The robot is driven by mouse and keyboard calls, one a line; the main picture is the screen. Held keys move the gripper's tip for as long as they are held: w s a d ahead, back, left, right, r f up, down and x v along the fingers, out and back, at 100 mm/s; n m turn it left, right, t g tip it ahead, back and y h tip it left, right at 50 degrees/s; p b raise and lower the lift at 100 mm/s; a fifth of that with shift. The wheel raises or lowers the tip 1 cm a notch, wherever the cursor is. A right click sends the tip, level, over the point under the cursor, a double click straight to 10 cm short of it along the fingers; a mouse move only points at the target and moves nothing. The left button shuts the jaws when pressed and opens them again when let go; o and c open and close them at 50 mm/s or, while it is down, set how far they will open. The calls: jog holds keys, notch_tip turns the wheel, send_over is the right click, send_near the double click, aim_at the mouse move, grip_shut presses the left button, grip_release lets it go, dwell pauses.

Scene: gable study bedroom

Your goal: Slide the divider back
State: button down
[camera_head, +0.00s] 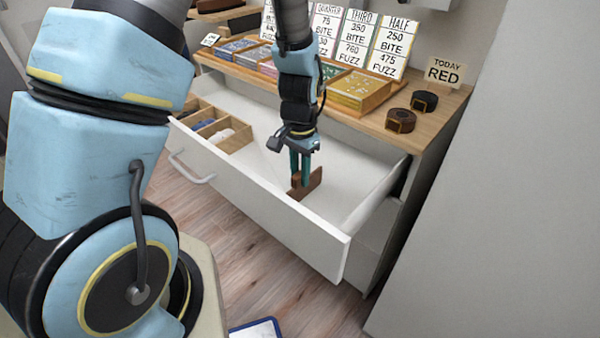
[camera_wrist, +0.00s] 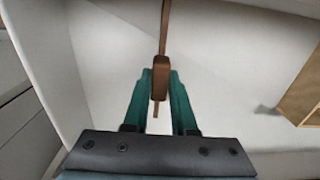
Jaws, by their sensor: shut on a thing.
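The divider (camera_head: 308,184) is a brown piece standing in the open white drawer (camera_head: 265,185), near the drawer's front panel. My gripper (camera_head: 303,174) reaches down into the drawer with its teal fingers on the divider. In the wrist view the fingers (camera_wrist: 161,95) are closed on both sides of the divider's thick brown grip (camera_wrist: 161,77). The divider's thin top edge runs away from the grip toward the top of that view. The divider's lower part is partly hidden by the fingers in the head view.
A wooden compartment tray (camera_head: 228,140) with small items fills the drawer's left end; the floor between it and the divider is bare. Above, the wooden top holds sample boxes (camera_head: 360,90), price cards (camera_head: 390,45), a "TODAY RED" sign (camera_head: 445,72) and two dark rolls (camera_head: 401,120).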

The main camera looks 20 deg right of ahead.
dwell(0.8)
jog(key=s+d, duration=0.2)
jog(key=s, duration=0.1)
jog(key=s+d+p, duration=0.1)
jog(key=s+d, duration=0.1)
jog(key=s, duration=0.2)
jog(key=s+d, duration=0.2)
jog(key=s, duration=0.1)
jog(key=shift+s, duration=0.35)
jog(key=c, duration=0.7)
grip_release()
jog(key=shift+a, duration=0.1)
